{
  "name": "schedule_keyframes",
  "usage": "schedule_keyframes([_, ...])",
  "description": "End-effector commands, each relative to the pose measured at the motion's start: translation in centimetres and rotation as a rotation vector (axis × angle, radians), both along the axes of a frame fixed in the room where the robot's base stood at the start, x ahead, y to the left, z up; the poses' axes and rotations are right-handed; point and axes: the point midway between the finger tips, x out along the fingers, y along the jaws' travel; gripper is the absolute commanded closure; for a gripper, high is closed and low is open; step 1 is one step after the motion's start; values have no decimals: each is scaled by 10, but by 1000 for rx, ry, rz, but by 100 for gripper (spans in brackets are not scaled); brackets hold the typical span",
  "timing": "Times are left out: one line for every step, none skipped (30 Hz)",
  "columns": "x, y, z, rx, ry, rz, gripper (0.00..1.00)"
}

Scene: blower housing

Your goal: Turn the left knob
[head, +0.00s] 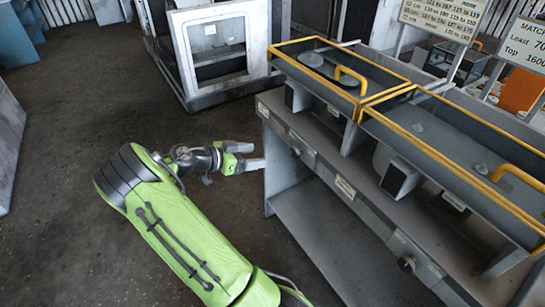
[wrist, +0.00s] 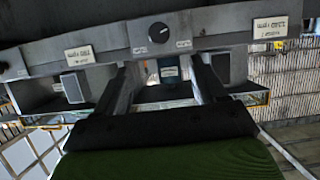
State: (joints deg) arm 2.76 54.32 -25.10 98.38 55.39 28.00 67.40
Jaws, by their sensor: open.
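The grey bench (head: 330,190) has a front panel with two dark round knobs. The left knob (head: 296,150) looks small in the head view, on the panel's left part. The right knob (head: 406,263) is lower right on the same panel. My gripper (head: 258,155) is open and empty, to the left of the bench, with its fingers pointing at the panel. In the wrist view, a black knob (wrist: 158,32) with a pale mark shows beyond and between my two spread fingers (wrist: 160,70). The fingers look apart from it.
Yellow-edged covers with handles (head: 352,78) top the bench. White label plates (wrist: 78,53) flank the knob. A grey-white cabinet (head: 215,50) stands behind. Signs (head: 440,18) rise at the back right.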

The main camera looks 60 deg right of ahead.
Motion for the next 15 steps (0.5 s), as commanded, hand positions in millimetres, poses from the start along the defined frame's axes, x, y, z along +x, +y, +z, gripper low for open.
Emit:
schedule_keyframes([-5,-7,-3,0,1,-6,29])
schedule_keyframes([-8,-12,-6,1,2,-6,29])
schedule_keyframes([-12,-20,-10,3,2,-7,29])
schedule_keyframes([-16,-26,-13,3,1,-6,29])
schedule_keyframes([-19,-32,-16,3,2,-6,29])
schedule_keyframes([-24,-41,-20,4,2,-5,29])
schedule_keyframes([-27,-47,-23,3,2,-6,29])
schedule_keyframes([-30,-53,-26,4,3,-5,29])
schedule_keyframes([-35,-61,-30,5,3,-6,29])
schedule_keyframes([-38,-68,-33,3,2,-5,29])
schedule_keyframes([-41,-74,-36,4,2,-5,29])
schedule_keyframes([-45,-82,-40,5,2,-4,29])
schedule_keyframes([-48,-88,-43,5,3,-4,29])
schedule_keyframes([-51,-93,-45,6,3,-5,29])
schedule_keyframes([-54,-100,-48,5,2,-3,29])
